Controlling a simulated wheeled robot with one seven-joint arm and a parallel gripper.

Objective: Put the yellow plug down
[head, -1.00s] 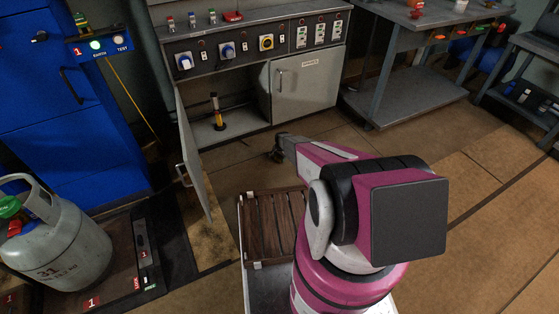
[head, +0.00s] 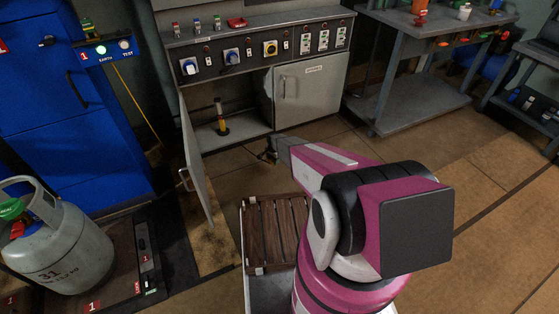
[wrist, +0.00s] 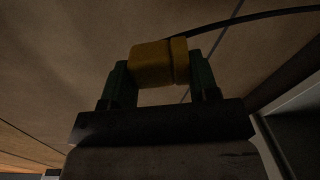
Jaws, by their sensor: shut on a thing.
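The yellow plug (wrist: 152,64) is between the two dark fingers of my gripper (wrist: 160,76) in the wrist view. The fingers press on its sides and hold it, with brown floor behind it. A thin dark cable or strip passes close to the plug in that view. In the head view my gripper (head: 271,150) is a small dark shape at the far end of my pink arm, in front of the grey bench cabinet. The plug cannot be made out there.
The grey cabinet (head: 308,92) has its left door (head: 194,155) swung open. A yellow and black upright object (head: 221,120) stands inside. A slatted wooden crate (head: 272,222) lies near my base. A gas cylinder (head: 62,245) stands left. Floor on the right (head: 480,205) is clear.

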